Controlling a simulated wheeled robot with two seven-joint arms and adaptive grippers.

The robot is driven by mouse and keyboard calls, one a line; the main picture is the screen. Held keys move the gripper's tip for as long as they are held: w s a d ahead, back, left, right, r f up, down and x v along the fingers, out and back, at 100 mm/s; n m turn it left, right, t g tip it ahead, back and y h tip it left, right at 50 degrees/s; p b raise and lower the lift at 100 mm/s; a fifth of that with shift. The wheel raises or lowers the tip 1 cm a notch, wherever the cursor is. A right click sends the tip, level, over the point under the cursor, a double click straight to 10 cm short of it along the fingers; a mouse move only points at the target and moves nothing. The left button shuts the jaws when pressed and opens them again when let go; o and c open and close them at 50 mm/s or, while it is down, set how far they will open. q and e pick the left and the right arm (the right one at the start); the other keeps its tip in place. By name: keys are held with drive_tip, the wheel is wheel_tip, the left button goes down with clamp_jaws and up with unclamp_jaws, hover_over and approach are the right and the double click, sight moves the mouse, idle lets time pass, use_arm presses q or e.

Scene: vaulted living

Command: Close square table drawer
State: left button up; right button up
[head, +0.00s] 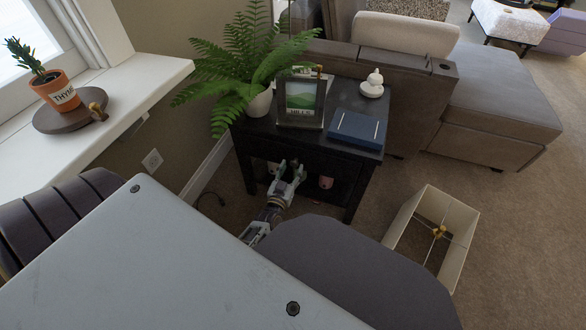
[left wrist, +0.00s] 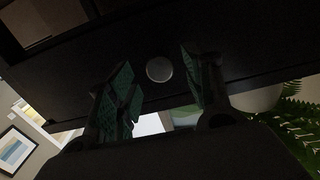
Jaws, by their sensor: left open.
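The black square side table (head: 372,101) stands against the grey sofa, and its dark drawer front (head: 325,160) faces me. In the left wrist view a round, pale knob (left wrist: 159,68) shows on the dark drawer front (left wrist: 265,45). My left gripper (head: 288,168) is right at the drawer front in the head view. In the left wrist view its green-padded fingers (left wrist: 158,85) are apart, one on each side of the knob, with nothing gripped. I cannot tell whether they touch the front or how far the drawer is out. My right gripper is not in view.
On the table are a fern (head: 245,60), a picture frame (head: 301,101), a blue book (head: 357,130) and a small white ornament (head: 372,84). A lampshade (head: 455,215) lies on the carpet to the right. A windowsill (head: 140,85) runs along the left.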

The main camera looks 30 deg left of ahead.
use_arm(q)
drive_tip(key=shift+b+x, duration=0.3)
drive_tip(key=shift+x, duration=0.85)
clamp_jaws()
